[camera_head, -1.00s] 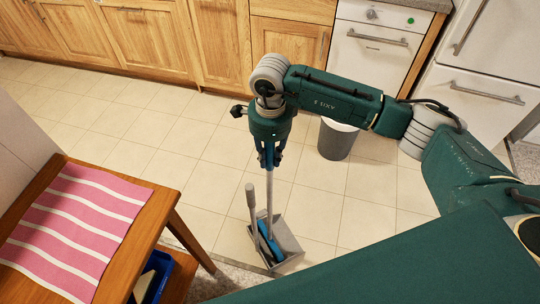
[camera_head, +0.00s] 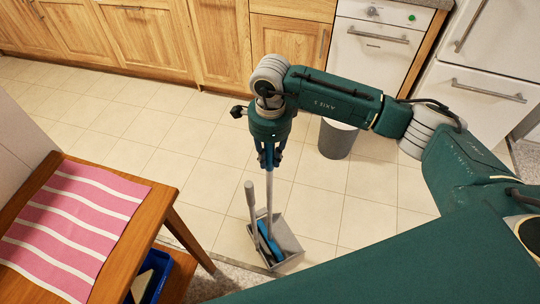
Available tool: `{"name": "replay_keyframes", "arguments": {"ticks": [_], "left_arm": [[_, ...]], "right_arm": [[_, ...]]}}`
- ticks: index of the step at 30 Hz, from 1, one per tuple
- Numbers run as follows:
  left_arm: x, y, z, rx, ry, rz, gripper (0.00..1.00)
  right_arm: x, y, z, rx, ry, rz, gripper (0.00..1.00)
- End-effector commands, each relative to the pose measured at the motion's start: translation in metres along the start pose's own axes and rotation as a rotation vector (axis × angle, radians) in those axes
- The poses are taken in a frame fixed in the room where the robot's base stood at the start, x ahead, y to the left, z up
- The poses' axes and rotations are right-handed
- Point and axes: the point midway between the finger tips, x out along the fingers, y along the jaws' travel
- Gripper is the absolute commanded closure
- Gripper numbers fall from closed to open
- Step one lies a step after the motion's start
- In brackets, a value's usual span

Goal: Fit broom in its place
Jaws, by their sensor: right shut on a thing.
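The broom (camera_head: 269,196) has a thin pale handle and a blue head (camera_head: 268,240). My right gripper (camera_head: 269,160) points down and is shut on the top part of the handle, and the broom hangs nearly upright. The grey dustpan (camera_head: 286,243) stands on the tiled floor with its own thicker grey handle (camera_head: 251,200) rising to the left of the broom. The blue head shows within the dustpan's outline; I cannot tell whether it touches the pan or the floor. My left gripper is not in view.
A wooden table (camera_head: 165,212) with a pink striped cloth (camera_head: 70,228) stands at the left, a blue bin (camera_head: 156,275) beneath it. A grey waste bin (camera_head: 337,139) stands behind my right arm. Wooden cabinets (camera_head: 150,45) line the back. Floor tiles left of the broom are clear.

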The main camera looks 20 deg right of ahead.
Motion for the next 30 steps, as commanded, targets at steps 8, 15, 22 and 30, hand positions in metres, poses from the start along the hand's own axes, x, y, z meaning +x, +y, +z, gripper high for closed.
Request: {"name": "replay_keyframes", "arguments": {"ticks": [8, 15, 22, 30], "left_arm": [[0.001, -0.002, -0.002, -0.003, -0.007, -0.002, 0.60], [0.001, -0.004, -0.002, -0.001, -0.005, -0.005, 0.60], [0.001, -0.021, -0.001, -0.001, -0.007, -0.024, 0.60], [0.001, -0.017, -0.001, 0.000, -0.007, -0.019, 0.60]], "right_arm": [[-0.001, -0.001, 0.000, 0.000, -0.001, -0.001, 0.59], [0.000, 0.000, 0.000, 0.000, 0.001, 0.001, 0.57], [-0.013, -0.001, 0.000, 0.000, 0.000, -0.002, 0.57], [-0.055, -0.001, 0.000, 0.000, -0.001, -0.004, 0.57]]}}
